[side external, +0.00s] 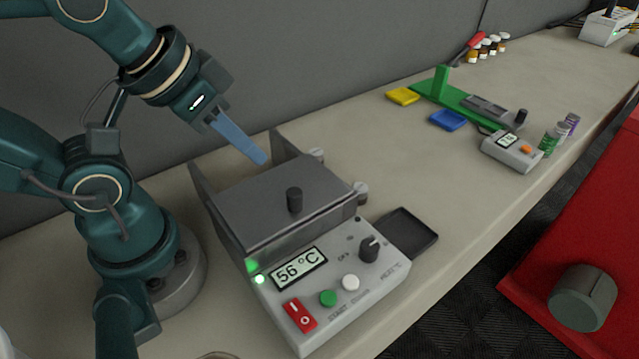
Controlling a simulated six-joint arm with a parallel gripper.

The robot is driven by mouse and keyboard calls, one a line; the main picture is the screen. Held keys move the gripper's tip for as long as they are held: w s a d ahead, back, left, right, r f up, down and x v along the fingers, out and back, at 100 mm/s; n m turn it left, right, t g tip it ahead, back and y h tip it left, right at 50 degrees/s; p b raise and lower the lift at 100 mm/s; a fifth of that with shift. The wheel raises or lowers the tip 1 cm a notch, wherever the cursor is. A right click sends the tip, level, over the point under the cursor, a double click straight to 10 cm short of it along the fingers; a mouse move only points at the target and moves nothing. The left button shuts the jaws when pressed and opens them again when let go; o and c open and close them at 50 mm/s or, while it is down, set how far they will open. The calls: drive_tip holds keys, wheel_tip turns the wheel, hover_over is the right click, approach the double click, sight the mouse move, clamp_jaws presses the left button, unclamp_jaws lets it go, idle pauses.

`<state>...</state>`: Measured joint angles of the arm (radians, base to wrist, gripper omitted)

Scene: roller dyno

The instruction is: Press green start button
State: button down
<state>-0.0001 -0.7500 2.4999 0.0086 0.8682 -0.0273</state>
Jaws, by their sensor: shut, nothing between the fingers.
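The green start button (328,298) is on the sloped front panel of a grey machine (330,318), between a red rocker switch (300,315) and a white button (350,282). The machine's display (299,268) reads 56 °C, and a green light (259,279) glows to its left. A dark lid (280,205) with a black knob (294,200) covers the machine's top. My gripper (264,160) is shut and empty, its blue fingers pointing down and right above the lid's back part. It is apart from the green button.
A black dial (370,248) stands on the panel's right. A dark shallow tray (404,232) lies right of the machine. A green stand (450,95), yellow (403,96) and blue (448,120) pieces and a small meter (512,151) are farther right. Bare bench lies between.

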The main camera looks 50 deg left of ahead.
drive_tip(key=w+a+r+m+t+y, duration=0.2)
drive_tip(key=w+a+r+t, duration=0.2)
drive_tip(key=w+r+t, duration=0.3)
drive_tip(key=w+d+r+m+t+h, duration=0.1)
drive_tip(key=w+d+r+m, duration=0.1)
drive_tip(key=w+r+m, duration=0.15)
drive_tip(key=m+g+h, duration=1)
drive_tip(key=m+g, duration=0.3)
drive_tip(key=m, duration=0.8)
hover_over(323, 292)
wheel_tip(323, 292, down, 11)
drive_tip(key=shift+a+n, duration=0.1)
drive_tip(key=shift+n, duration=0.15)
drive_tip(key=shift+f, duration=0.15)
drive_tip(key=shift+w+f, duration=0.1)
drive_tip(key=shift+f, duration=4.2)
